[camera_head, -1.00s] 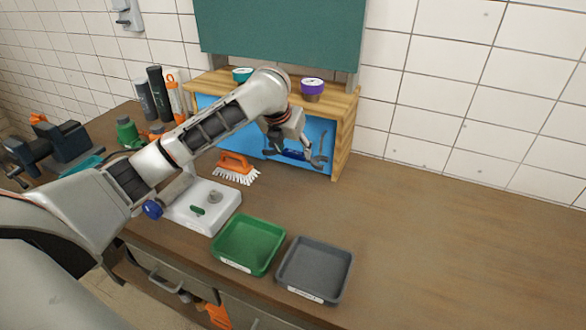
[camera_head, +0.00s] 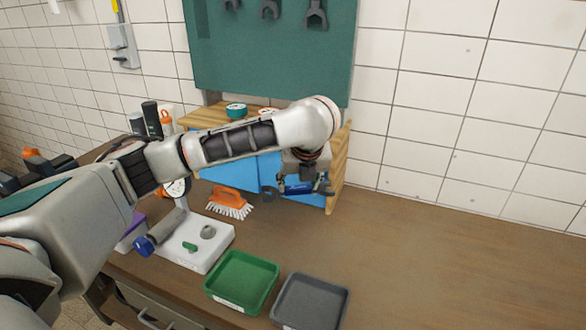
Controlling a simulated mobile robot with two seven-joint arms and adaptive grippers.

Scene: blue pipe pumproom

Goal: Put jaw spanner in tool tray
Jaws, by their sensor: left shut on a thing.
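The jaw spanner (camera_head: 298,189) has a blue handle and grey end. My left gripper (camera_head: 304,180) is shut on it and holds it roughly level in front of the blue-fronted wooden shelf. Its jaws are small and partly hidden by the spanner. A green tray (camera_head: 211,290) and a grey tray (camera_head: 342,310) stand side by side at the table's front, below and nearer than the gripper. Both look empty; I cannot read their labels. The grey tray's near edge is cut off by the frame. My right gripper is not in view.
An orange brush (camera_head: 231,199) lies left of the spanner. A white scale-like device (camera_head: 212,252) stands left of the green tray. The wooden shelf (camera_head: 338,172) is behind the gripper. Grey spanners hang on the green board (camera_head: 270,60). The table's right side is clear.

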